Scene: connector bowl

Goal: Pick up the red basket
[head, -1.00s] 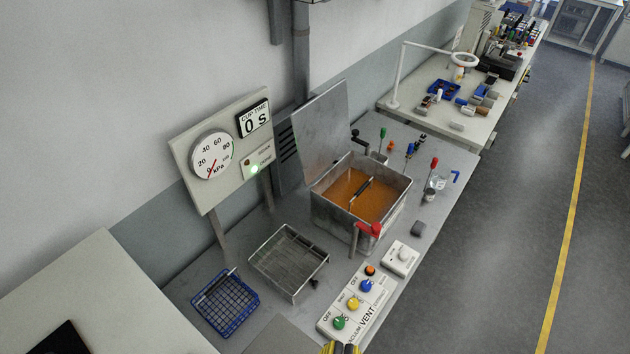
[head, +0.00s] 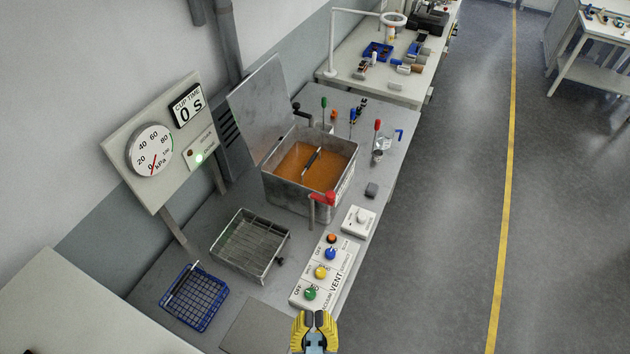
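No basket that is clearly red shows in the head view. My gripper (head: 315,319) shows at the bottom edge, with yellow and dark fingers, in front of the knob panel in the picture. It is apart from both baskets. Nothing is seen between its fingers, and its opening is too small to judge.
An open metal tank (head: 309,167) of orange liquid, with a raised lid (head: 258,108) and red-handled valve (head: 323,198), stands mid-bench. A knob panel (head: 325,272) lies in front. A gauge board (head: 150,148) stands by the wall. Small tools stand behind the tank.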

